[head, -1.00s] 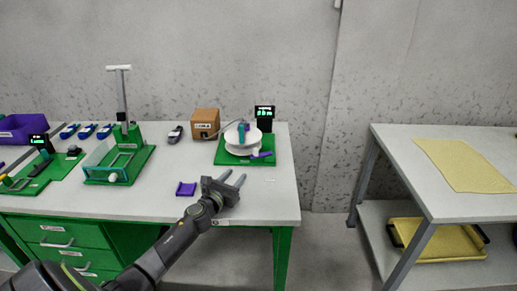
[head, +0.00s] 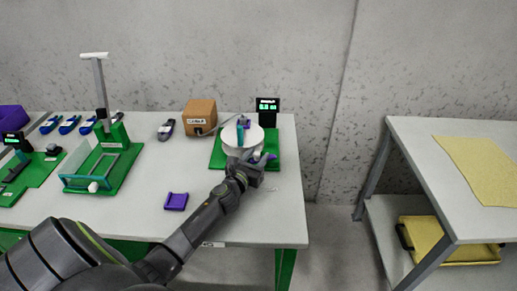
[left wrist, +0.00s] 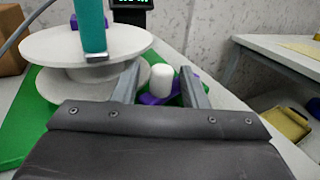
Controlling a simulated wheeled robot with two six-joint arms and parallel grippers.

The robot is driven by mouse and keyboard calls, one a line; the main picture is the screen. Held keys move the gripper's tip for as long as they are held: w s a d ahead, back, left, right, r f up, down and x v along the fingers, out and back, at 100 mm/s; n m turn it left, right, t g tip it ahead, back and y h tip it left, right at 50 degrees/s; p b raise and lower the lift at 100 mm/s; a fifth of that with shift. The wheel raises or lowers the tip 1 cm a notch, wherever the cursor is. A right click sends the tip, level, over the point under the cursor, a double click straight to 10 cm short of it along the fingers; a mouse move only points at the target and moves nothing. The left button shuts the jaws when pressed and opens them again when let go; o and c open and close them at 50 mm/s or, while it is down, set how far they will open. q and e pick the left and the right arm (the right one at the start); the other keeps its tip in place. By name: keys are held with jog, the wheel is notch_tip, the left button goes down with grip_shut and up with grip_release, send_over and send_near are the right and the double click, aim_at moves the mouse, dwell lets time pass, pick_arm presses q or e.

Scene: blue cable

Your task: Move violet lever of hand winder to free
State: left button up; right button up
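The hand winder is a white double-disc reel (head: 243,136) on a green base (head: 289,150) at the table's right end. It also shows in the left wrist view, with a white reel (left wrist: 50,47) and a teal upright handle (left wrist: 91,25). Its violet lever (left wrist: 178,88) carries a white knob (left wrist: 161,80). In the head view the lever (head: 271,156) is mostly behind my gripper. My left gripper (left wrist: 157,80) is open at the lever, with the white knob between its fingers; I cannot tell whether they touch it. My right gripper is not in view.
A small black display (head: 267,112) stands behind the winder. A cardboard box (head: 200,114) with a grey cable is left of it. A violet holder (head: 176,201) lies near the front edge. A green fixture (head: 105,165) stands further left. A second table (head: 430,165) stands right, across a gap.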

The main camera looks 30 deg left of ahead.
pick_arm(q)
jog(key=shift+w, duration=0.15)
jog(key=shift+r, duration=0.1)
grip_shut()
dwell(0.3)
